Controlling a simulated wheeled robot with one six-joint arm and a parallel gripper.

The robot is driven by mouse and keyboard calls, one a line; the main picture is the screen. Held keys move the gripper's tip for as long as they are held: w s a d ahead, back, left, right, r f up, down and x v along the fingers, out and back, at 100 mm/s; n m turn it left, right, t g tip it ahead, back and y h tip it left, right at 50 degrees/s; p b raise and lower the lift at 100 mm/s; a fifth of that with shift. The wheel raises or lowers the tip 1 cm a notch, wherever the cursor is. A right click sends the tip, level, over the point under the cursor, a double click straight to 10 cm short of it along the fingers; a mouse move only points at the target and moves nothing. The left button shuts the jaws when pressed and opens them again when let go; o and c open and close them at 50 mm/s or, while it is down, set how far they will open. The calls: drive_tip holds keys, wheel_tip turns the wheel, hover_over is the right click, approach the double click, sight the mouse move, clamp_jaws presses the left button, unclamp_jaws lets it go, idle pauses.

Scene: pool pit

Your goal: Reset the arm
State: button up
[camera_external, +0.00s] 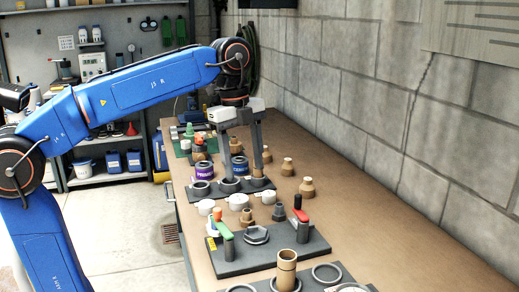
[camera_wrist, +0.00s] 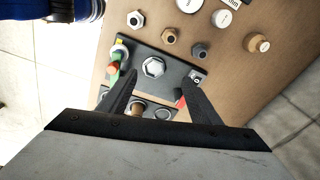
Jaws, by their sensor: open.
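My gripper (camera_external: 244,177) hangs from the blue arm over the brown workbench (camera_external: 400,255), its fingers pointing down. In the wrist view, the dark fingers (camera_wrist: 160,75) are spread apart with nothing between them. A dark plate with a grey hexagonal piece (camera_external: 256,235) and green and red handles lies nearer the external camera than the gripper. In the wrist view, the hexagonal piece (camera_wrist: 154,67) appears ahead, between the fingertip directions. In the external view the fingertips overlap a dark ring holder; contact cannot be told.
Purple (camera_external: 205,171) and blue (camera_external: 239,166) labelled cans stand close to the fingers. Tan fittings (camera_external: 307,188) stand to the right, and a tan cylinder (camera_external: 287,268) stands on a front plate. A block wall (camera_external: 360,110) borders the bench's right side. Shelves (camera_external: 110,175) stand behind left.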

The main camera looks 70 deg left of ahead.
drive_tip(key=s+d+f+n+t, duration=0.15)
drive_tip(key=s+d+f, duration=0.3)
drive_tip(key=s, duration=0.55)
drive_tip(key=s+d+f+n+g, duration=0.1)
drive_tip(key=s+d+f+n, duration=0.3)
drive_tip(key=s, duration=0.6)
wheel_tip(320, 180, down, 23)
drive_tip(key=s+a+n+t+y, duration=0.1)
drive_tip(key=a+n+t, duration=0.2)
drive_tip(key=n, duration=0.6)
drive_tip(key=shift+s+r, duration=0.15)
drive_tip(key=shift+s, duration=0.15)
drive_tip(key=shift+o, duration=0.5)
drive_tip(key=shift+o, duration=0.8)
drive_tip(key=shift+r, duration=0.1)
